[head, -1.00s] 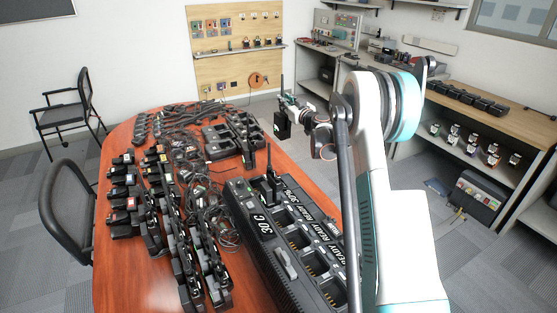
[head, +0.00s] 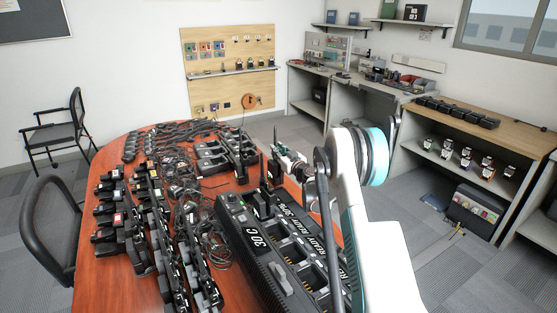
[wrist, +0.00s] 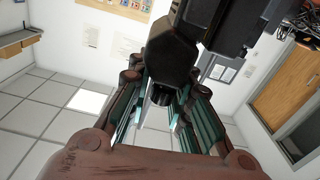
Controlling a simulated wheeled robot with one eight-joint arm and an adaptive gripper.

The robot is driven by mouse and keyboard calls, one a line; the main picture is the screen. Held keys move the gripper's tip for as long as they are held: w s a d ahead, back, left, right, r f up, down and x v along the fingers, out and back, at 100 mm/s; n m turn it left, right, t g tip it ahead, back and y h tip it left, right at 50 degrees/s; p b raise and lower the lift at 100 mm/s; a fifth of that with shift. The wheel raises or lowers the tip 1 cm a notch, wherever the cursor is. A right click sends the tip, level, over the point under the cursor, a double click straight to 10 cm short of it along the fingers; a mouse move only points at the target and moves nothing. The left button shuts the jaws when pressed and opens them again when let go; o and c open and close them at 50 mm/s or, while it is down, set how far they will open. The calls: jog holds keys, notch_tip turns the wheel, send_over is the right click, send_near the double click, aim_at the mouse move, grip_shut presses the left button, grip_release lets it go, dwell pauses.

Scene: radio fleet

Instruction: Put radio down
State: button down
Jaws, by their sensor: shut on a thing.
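My gripper (head: 283,162) is shut on a black radio (head: 274,170), whose antenna points up in the head view. The held radio is above the table, near the far end of the large black multi-slot charger (head: 258,240). In the wrist view the radio (wrist: 170,52) is dark and close between the fingers of my gripper (wrist: 165,85). Whether the held radio touches anything is not clear.
Rows of radios (head: 112,205) and tangled cables (head: 190,205) crowd the left of the wooden table (head: 95,272). Smaller chargers (head: 225,155) stand at its far end. The charger's nearer slots look empty. Chairs (head: 50,225) stand at the left.

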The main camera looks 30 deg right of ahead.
notch_tip(320, 180, down, 3)
jog(key=shift+r+b, duration=0.1)
jog(key=shift+b, duration=0.3)
jog(key=c, duration=1.4)
grip_release()
jog(key=shift+c, duration=0.2)
jog(key=shift+s, duration=0.3)
jog(key=s+p, duration=0.3)
jog(key=s, duration=0.8)
jog(key=shift+s+d, duration=0.2)
